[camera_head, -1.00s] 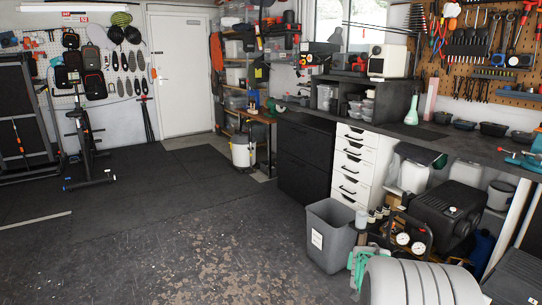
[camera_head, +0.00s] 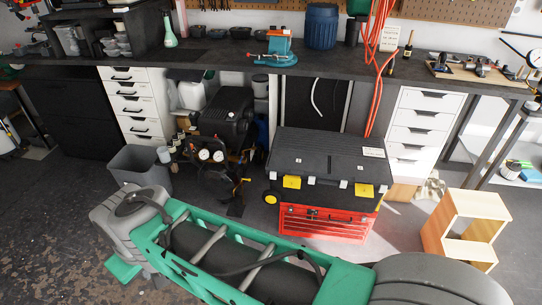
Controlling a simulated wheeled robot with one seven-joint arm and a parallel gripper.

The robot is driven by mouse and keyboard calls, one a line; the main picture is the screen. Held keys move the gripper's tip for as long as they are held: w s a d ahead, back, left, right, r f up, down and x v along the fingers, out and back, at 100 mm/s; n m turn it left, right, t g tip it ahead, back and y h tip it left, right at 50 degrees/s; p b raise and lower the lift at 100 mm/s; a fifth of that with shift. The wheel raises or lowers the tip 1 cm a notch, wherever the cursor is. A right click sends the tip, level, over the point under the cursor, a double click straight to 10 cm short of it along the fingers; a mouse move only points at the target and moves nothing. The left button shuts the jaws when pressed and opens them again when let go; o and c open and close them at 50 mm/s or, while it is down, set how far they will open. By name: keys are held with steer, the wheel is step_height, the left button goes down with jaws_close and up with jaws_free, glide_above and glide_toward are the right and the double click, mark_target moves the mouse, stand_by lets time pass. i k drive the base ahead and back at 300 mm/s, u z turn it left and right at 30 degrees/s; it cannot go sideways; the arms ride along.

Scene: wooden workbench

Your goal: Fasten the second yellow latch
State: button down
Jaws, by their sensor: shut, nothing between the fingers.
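A black toolbox (camera_head: 318,152) sits on a red drawer chest (camera_head: 325,224) on the floor, in front of the workbench. Its lid looks down. Two yellow latches show on its front: a left one (camera_head: 292,182) and a right one (camera_head: 364,190). They are too small to tell whether either is fastened. My gripper is not in view.
A green frame with grey round ends (camera_head: 345,279) fills the foreground, between the camera and the toolbox. A wooden step stool (camera_head: 463,228) stands to the right, a grey bin (camera_head: 138,168) and black compressor (camera_head: 226,112) to the left. Orange hoses (camera_head: 377,100) hang behind.

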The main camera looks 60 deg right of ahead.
mark_target(361, 190)
steer(key=z, duration=2.9)
steer(key=k, duration=0.6)
steer(key=u, duration=0.9)
steer(key=i, duration=1.4)
steer(key=z, duration=0.3)
